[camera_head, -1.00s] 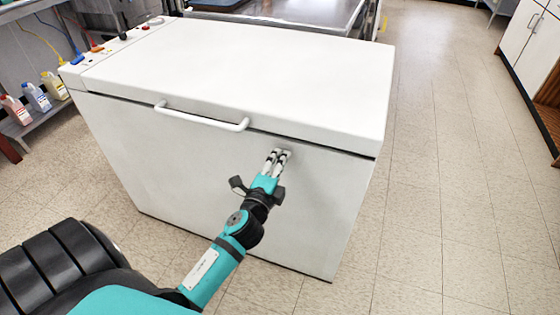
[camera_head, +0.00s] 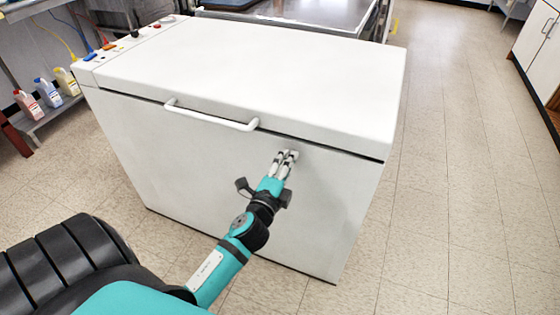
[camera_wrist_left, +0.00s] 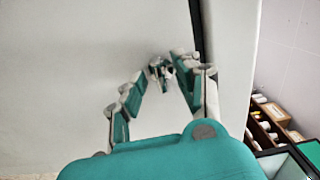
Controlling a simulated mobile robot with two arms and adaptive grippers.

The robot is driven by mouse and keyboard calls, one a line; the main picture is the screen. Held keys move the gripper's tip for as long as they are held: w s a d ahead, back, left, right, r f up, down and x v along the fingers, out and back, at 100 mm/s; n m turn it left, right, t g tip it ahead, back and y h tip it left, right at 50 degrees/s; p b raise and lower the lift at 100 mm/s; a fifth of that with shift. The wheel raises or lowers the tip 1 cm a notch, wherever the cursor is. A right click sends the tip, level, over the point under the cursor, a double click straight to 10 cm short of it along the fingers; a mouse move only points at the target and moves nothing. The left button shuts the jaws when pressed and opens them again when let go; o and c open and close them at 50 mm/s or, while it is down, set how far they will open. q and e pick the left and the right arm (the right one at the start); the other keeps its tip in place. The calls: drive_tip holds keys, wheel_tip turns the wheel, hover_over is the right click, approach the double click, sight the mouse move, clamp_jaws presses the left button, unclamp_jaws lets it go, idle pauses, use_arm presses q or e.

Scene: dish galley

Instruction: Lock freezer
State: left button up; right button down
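The white chest freezer (camera_head: 240,75) stands in the middle of the head view with its lid down; a thin dark seam runs below the lid. A white bar handle (camera_head: 210,117) is on the lid's front edge. My left gripper (camera_head: 287,154) is at the freezer's front face, just below the seam and right of the handle. In the left wrist view its two fingers (camera_wrist_left: 160,66) stand apart on either side of a small metallic lock piece (camera_wrist_left: 159,69); I cannot tell whether they touch it. In the head view the fingers hide this piece. My right gripper is not in view.
Knobs and coloured plugs sit on the freezer's left strip (camera_head: 125,45). Bottles (camera_head: 48,92) stand on a low shelf at left. A metal table (camera_head: 310,12) is behind the freezer. The floor (camera_head: 440,180) at right is clear, up to white cabinets (camera_head: 545,50).

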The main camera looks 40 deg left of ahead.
use_arm(q)
drive_tip(key=v, duration=1.1)
drive_tip(key=shift+s, duration=0.2)
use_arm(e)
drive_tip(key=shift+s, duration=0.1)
